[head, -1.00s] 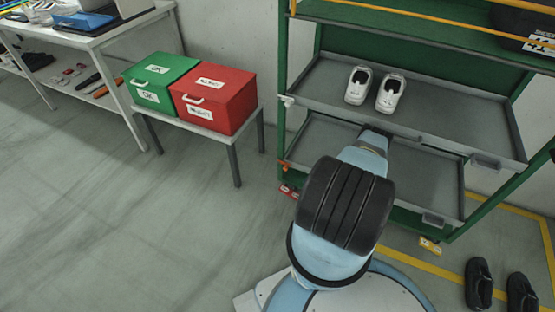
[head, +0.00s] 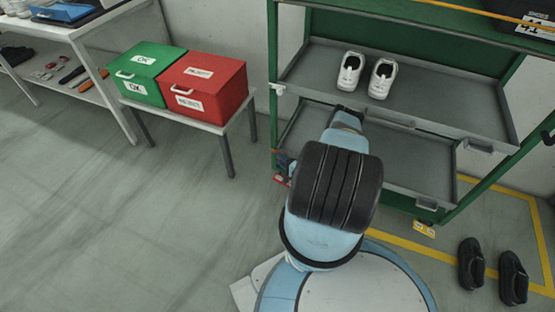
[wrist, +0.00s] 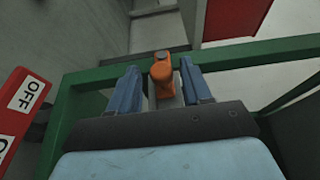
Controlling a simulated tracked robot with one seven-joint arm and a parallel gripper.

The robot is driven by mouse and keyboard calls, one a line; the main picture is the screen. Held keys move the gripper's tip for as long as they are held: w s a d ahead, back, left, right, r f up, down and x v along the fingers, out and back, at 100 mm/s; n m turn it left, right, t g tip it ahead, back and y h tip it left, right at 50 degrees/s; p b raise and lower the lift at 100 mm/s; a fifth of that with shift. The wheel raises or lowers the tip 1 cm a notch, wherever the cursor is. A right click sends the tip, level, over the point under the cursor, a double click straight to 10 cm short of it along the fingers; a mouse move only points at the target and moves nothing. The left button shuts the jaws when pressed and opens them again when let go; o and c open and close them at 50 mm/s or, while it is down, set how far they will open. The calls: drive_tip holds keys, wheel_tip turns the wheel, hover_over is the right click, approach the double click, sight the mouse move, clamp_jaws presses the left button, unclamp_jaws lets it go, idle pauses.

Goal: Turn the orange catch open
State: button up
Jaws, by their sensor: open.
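The orange catch (wrist: 162,72) shows in the wrist view at the green frame of the rack, with a small grey plate at it. My gripper (wrist: 158,84) is open, with one blue finger on each side of the catch. There seems to be a gap on both sides, and I cannot tell whether either finger touches it.
A red plate marked OFF (wrist: 20,105) is close on the left in the wrist view. Grey rack trays (head: 440,105) hold white shoes (head: 382,78). Red (head: 215,85) and green boxes (head: 145,72) stand on a side table. Dark shoes (head: 472,262) lie on the floor at right.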

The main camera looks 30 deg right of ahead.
drive_tip(key=shift+x, duration=0.9)
